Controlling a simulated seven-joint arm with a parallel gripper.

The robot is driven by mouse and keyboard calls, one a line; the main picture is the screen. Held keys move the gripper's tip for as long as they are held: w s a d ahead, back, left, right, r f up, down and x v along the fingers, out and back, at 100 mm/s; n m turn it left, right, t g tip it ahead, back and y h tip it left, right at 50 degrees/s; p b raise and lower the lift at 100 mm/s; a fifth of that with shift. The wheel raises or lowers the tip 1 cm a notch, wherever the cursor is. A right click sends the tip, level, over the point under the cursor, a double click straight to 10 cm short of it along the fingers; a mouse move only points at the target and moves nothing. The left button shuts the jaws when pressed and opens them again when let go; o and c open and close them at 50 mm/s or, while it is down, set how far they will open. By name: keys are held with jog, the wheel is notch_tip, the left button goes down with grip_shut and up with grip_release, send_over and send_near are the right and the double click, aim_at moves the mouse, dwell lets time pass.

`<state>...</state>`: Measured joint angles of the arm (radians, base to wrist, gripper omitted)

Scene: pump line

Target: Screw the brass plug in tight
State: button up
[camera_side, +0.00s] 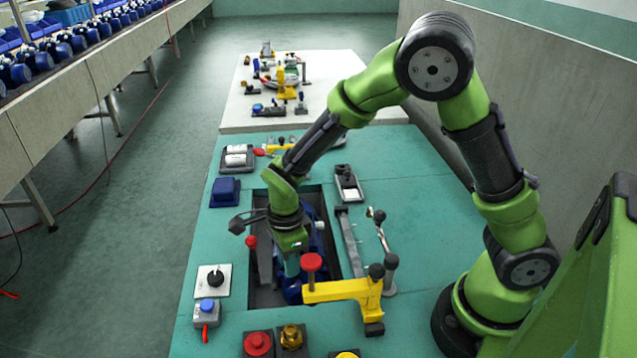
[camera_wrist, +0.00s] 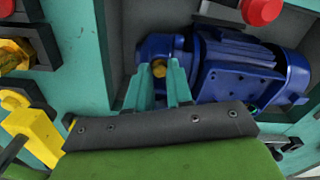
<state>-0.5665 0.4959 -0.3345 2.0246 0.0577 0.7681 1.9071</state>
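The blue pump (camera_wrist: 240,80) lies in a dark recess in the teal bench. In the side view the pump (camera_side: 291,290) is mostly hidden behind my arm. A small brass plug (camera_wrist: 159,68) shows at the left end of the pump in the wrist view. My gripper (camera_wrist: 161,72) has its two teal fingers on either side of this plug, with the tips close to the pump. I cannot tell whether the fingers touch the plug. In the side view my gripper (camera_side: 292,268) points down into the recess, and the plug is hidden.
A yellow clamp (camera_side: 345,290) with a red knob (camera_side: 311,262) stands close to the right of my gripper. A brass hex fitting (camera_side: 291,337) and a red cap (camera_side: 257,343) sit in dark blocks at the front.

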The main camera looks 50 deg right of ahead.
grip_shut()
jog(key=m, duration=0.7)
jog(key=shift+o, duration=1.6)
grip_release()
jog(key=shift+r, duration=2.25)
